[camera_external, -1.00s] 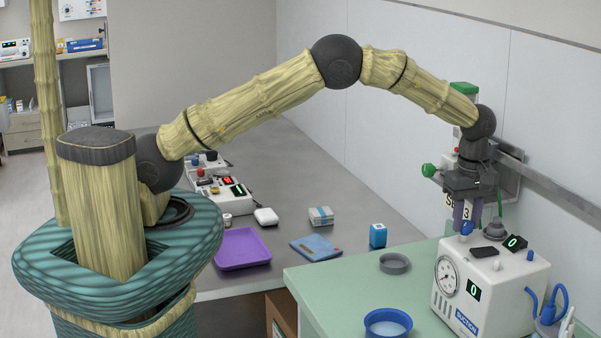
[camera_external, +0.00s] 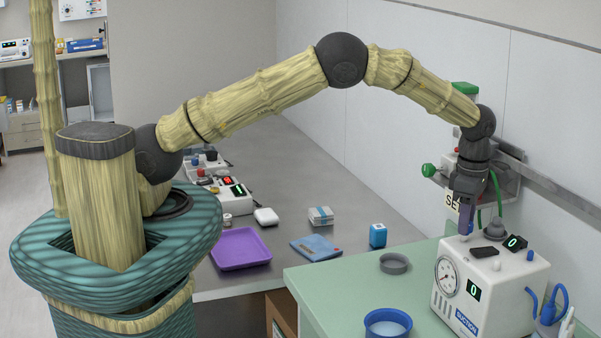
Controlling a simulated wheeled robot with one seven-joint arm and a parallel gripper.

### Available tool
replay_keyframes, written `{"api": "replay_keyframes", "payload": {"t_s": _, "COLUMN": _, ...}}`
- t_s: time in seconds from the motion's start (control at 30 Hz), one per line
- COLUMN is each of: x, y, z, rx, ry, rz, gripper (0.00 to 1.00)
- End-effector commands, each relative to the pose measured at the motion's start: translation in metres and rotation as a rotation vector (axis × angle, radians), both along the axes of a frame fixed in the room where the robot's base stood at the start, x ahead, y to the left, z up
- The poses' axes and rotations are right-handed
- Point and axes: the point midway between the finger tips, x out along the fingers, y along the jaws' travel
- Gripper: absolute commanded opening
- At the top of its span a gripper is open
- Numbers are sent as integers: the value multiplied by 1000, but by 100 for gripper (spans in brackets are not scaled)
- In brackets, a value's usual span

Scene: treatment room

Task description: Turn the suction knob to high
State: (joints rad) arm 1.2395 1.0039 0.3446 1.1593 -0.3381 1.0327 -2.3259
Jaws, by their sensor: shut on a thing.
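The white suction unit (camera_external: 487,308) stands on the green counter at the right, with a round gauge (camera_external: 447,277) and a blue "SUCTION" label on its front. Its green displays read 0. My gripper (camera_external: 466,233) points straight down over the left part of the unit's top and is shut on the suction knob there. The fingers, seen nearly edge-on, hide most of the knob, so its pointer cannot be read.
A grey knob-like fitting (camera_external: 495,231) and a dark block (camera_external: 484,252) sit close beside my gripper. A wall rail (camera_external: 566,196) with green-capped fittings is behind it. A blue bowl (camera_external: 388,324) and a grey ring dish (camera_external: 394,263) stand left of the unit.

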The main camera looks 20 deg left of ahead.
Motion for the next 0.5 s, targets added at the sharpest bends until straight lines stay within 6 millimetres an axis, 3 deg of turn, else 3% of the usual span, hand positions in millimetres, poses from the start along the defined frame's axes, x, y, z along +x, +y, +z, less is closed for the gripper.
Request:
{"api": "replay_keyframes", "payload": {"t_s": 0.47, "x": 1, "y": -2, "z": 2, "rx": -6, "ry": -3, "rz": 24, "gripper": 7}}
{"api": "replay_keyframes", "payload": {"t_s": 0.5, "x": 1, "y": -2, "z": 2, "rx": -6, "ry": -3, "rz": 24, "gripper": 32}}
